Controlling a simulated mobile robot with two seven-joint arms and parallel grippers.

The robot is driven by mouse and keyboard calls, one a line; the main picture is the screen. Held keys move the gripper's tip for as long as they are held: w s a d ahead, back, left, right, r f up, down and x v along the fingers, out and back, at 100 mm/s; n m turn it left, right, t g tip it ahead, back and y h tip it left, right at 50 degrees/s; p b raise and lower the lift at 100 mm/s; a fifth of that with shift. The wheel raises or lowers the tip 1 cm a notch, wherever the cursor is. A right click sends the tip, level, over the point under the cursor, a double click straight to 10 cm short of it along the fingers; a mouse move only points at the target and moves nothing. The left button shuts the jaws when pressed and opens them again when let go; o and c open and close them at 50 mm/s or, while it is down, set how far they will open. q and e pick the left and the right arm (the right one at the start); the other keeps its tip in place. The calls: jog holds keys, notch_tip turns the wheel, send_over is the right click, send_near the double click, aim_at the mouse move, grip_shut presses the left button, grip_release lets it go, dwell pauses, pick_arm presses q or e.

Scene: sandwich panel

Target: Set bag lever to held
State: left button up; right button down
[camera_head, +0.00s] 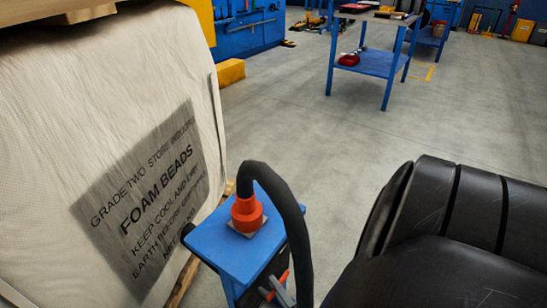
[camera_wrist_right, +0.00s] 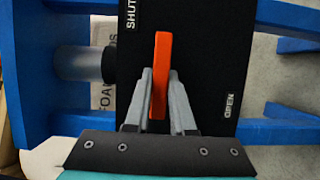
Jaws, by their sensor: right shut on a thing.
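An orange lever (camera_wrist_right: 160,60) stands out against a black plate (camera_wrist_right: 205,60) in the right wrist view. The plate reads SHUT at its upper left and OPEN at its lower right, and the lever lies between these words. My right gripper (camera_wrist_right: 160,85) is shut on the lever, with one grey finger on each side of it. In the head view the lever (camera_head: 277,283) and my right gripper (camera_head: 279,291) show only in part at the bottom edge, below the blue stand (camera_head: 215,242). My left gripper is not in view.
A large white bag (camera_head: 110,75) marked FOAM BEADS fills the left. An orange fitting (camera_head: 247,213) with a thick black hose (camera_head: 285,200) sits on the stand. A blue table (camera_head: 375,62) stands farther back. The grey floor between is clear.

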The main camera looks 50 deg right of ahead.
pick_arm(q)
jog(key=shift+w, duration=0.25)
pick_arm(e)
jog(key=shift+r, duration=0.1)
dwell(0.4)
jog(key=c, duration=0.8)
grip_release()
jog(key=shift+o, duration=0.2)
